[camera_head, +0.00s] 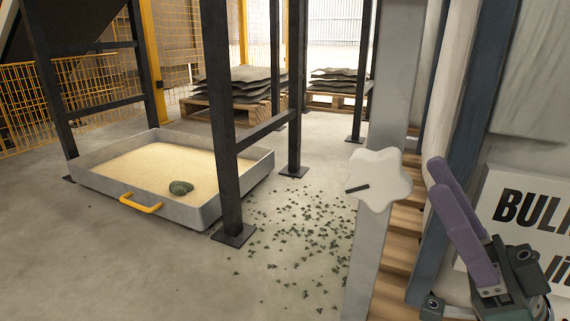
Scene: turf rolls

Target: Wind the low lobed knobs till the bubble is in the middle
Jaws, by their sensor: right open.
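A white lobed knob (380,181) sits on a grey upright post right of the middle of the head view. A short dark mark lies on its face. My right gripper (438,178) is to the right of the knob, its purple fingers pointing up and to the left. It is open and empty, and a gap shows in the picture between its fingertips and the knob. My left gripper is out of view. No bubble or level shows in this view, and only one lobed knob can be seen.
A grey tray (210,206) of pale sand with a yellow handle (141,203) and a dark lump stands between black posts (222,130). Dark crumbs litter the floor. Stacked turf (243,85) lies on pallets behind. A lettered sign (515,210) stands at right, near my gripper.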

